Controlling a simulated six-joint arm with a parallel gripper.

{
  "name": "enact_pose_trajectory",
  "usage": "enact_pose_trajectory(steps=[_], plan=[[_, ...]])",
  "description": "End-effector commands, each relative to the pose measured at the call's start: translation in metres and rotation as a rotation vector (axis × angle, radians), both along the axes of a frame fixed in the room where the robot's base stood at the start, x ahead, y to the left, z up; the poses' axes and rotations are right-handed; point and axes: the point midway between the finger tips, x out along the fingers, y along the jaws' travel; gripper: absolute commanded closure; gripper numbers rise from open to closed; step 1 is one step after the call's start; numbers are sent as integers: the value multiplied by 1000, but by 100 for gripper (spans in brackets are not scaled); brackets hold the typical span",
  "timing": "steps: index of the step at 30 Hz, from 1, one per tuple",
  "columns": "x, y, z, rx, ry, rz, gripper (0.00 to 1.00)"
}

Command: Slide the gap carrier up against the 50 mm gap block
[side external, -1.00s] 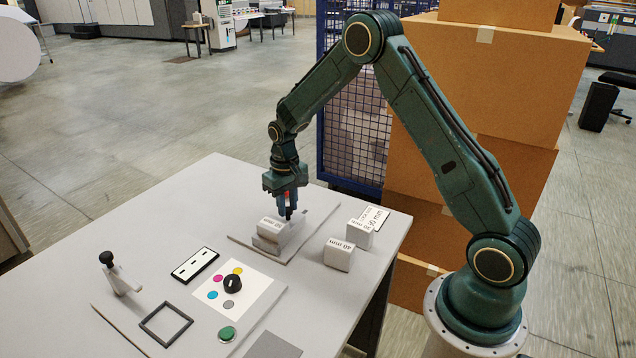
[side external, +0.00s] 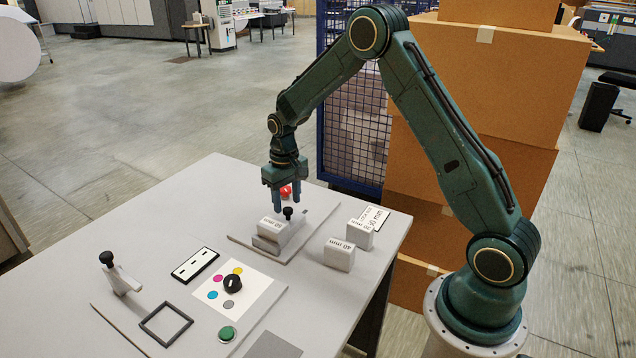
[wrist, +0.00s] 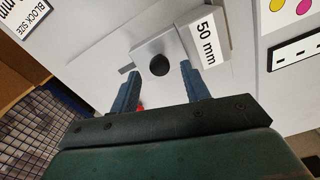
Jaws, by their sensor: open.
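The gap carrier (side external: 291,228) is a grey piece with a black knob (side external: 288,212) on top, on a flat base plate at the table's far side. The 50 mm gap block (wrist: 208,36) is a pale block directly beside the carrier. It also shows in the side view (side external: 271,228). They look touching or nearly so; I cannot tell whether a thin gap is left. My gripper (side external: 284,203) is open and empty, just above the knob. In the wrist view, its fingers (wrist: 160,82) stand apart, with the knob (wrist: 160,65) showing between and beyond them.
A 40 mm block (side external: 339,254) and another pale block (side external: 359,233) stand right of the plate, by a block-size label (side external: 376,216). A red object (side external: 286,191) lies behind my fingers. A colour-dot card (side external: 250,293) with a black knob and a black frame (side external: 166,322) lie nearer.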

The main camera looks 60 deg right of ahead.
Motion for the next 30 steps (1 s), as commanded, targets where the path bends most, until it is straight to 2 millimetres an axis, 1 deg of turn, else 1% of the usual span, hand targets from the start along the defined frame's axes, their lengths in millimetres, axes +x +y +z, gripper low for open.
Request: enact_pose_trajectory(steps=[8, 12, 18, 24, 30], plan=[[1, 0, 43, -1, -4, 0, 54], [1, 0, 68, -1, -5, 1, 54], [1, 0, 98, 0, -4, 1, 54], [0, 0, 116, 0, -2, 1, 54], [0, 1, 121, 1, 0, 1, 54]])
